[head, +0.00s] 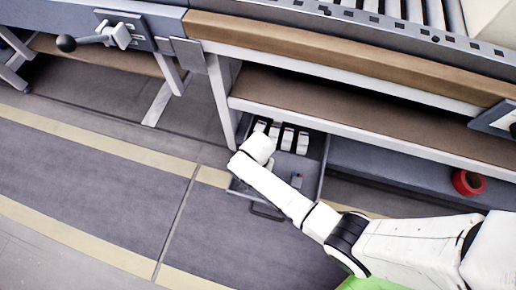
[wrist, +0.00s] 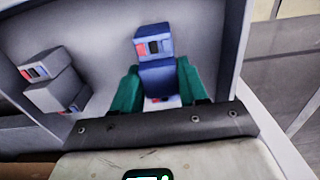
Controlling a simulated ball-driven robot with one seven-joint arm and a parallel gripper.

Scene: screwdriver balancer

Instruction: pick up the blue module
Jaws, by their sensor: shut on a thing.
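The blue module (wrist: 154,48) stands in the middle of the wrist view, with a red and light-blue marked face on its upper part. My gripper (wrist: 157,84) has one green finger on each side of the module's lower body and is shut on it. The module is inside or just over the open drawer; its exact height above the drawer floor is unclear. In the head view my arm reaches over the open drawer (head: 314,165), and my fingers and the blue module are hidden there.
Grey modules (wrist: 55,88) are at the left in the wrist view. The workbench edge (head: 350,55) overhangs behind. A red tape roll (head: 468,183) is at right.

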